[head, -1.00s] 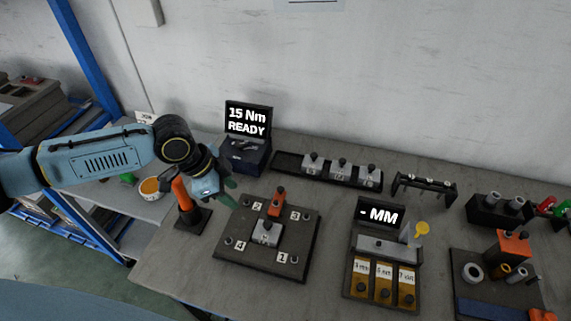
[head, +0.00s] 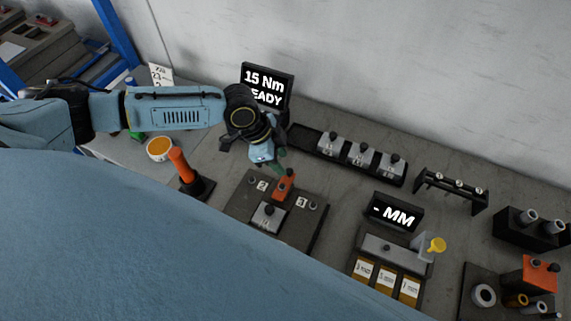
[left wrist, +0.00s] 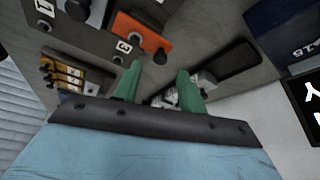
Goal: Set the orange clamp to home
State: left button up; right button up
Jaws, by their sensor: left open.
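The orange clamp (head: 284,186) is a small orange block with a dark knob, at the back of a dark numbered plate (head: 300,232). A grey block (head: 267,215) with a dark knob sits in front of it on the plate. My left gripper (head: 277,168) is just behind and above the clamp, pointing down. In the left wrist view its green fingers (left wrist: 159,75) are spread with nothing between them, and the orange clamp (left wrist: 142,36) lies beyond the fingertips, apart from them. My right gripper is not in view.
A torque display (head: 267,87) stands behind my left arm. A dark tray of grey blocks (head: 346,153) lies to the right. An orange-handled tool (head: 180,166) stands left of the plate. The MM gauge (head: 396,212) is at right. My own blue body hides the lower left.

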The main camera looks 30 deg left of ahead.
aim_at(288, 171)
pick_arm(q)
jog(key=x, duration=0.2)
jog(key=shift+d+f, duration=0.1)
jog(key=shift+f, duration=0.25)
jog(key=shift+w+d+f, duration=0.2)
jog(key=shift+f, duration=0.35)
jog(key=shift+c, duration=0.5)
grip_shut()
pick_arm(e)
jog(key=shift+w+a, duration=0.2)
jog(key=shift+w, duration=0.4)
